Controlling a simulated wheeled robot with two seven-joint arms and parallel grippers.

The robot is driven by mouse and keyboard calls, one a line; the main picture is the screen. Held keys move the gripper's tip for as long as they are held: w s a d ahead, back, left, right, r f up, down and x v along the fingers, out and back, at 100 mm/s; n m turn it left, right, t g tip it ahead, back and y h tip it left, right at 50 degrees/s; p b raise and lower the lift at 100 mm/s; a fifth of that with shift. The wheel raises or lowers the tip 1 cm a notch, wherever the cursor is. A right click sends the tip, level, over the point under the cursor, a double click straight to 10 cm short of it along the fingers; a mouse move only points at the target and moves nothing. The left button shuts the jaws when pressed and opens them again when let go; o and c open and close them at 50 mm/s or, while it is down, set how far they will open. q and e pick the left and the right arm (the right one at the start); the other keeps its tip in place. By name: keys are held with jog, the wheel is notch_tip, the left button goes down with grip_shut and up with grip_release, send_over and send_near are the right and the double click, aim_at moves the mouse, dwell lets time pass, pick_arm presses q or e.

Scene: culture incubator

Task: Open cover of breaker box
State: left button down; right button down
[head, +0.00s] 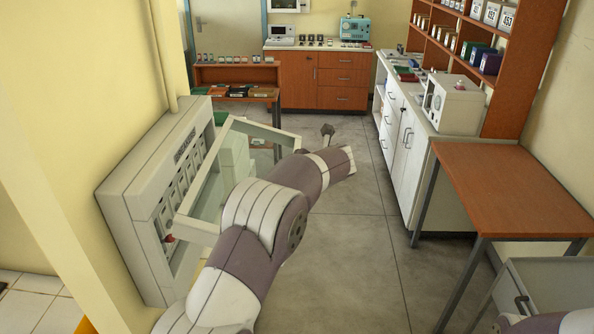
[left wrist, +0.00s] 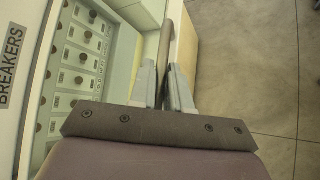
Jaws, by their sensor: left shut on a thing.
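The grey breaker box (head: 135,197) is fixed to the yellow wall at the left, with a column of switches and a red knob low down. Its clear, pale-framed cover (head: 238,123) stands swung out from the box at an angle, so it is partly open. In the left wrist view, the box's switch panel (left wrist: 82,52) and "BREAKERS" label show at the left. My left gripper (left wrist: 164,90) is shut on the cover's edge, one finger on each side. My right gripper is not in view.
Open floor (head: 345,245) lies right of my left arm. A wooden-topped table (head: 505,185) and a white cabinet (head: 400,135) stand along the right. A small table with items (head: 235,75) stands beyond the box, and a drawer cabinet (head: 318,80) is at the back.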

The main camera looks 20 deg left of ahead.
pick_arm(q)
jog(key=shift+r, duration=0.1)
jog(key=c, duration=1.2)
grip_release()
jog(key=shift+s, duration=0.1)
jog(key=b+v, duration=0.4)
jog(key=v, duration=0.8)
jog(key=shift+s+d+b, duration=0.2)
jog(key=shift+s+b, duration=0.05)
jog(key=shift+b, duration=0.05)
jog(key=shift+r, duration=0.1)
